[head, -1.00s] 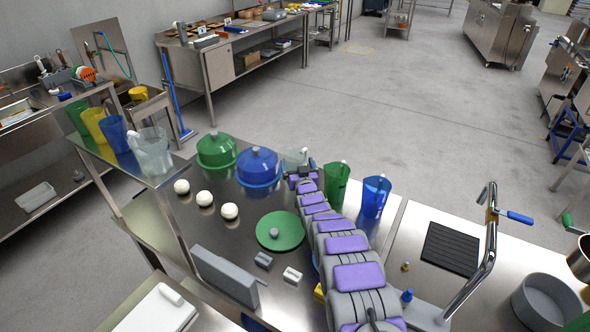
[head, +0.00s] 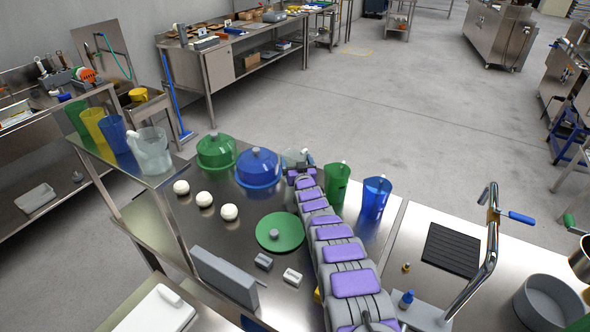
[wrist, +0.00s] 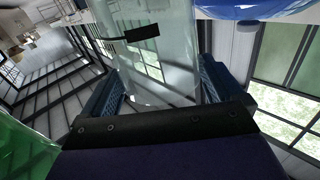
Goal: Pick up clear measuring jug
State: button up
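A clear measuring jug (head: 291,157) stands at the far edge of the steel table, partly hidden by the end of my arm. In the wrist view the clear jug (wrist: 160,65) fills the space between my two dark blue fingers. My gripper (wrist: 160,85) is open around it, one finger on each side; contact is not clear. In the head view my gripper (head: 300,172) is at the near side of the jug, and its fingers are mostly hidden. A second clear jug (head: 150,150) stands on the raised shelf at the left.
A green jug (head: 337,182) and a blue jug (head: 375,197) stand close on the right. A blue domed lid (head: 258,167) and a green domed lid (head: 216,150) are on the left. White dough balls (head: 205,199) and a green disc (head: 280,232) lie nearer.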

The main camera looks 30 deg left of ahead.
jog(key=c, duration=0.6)
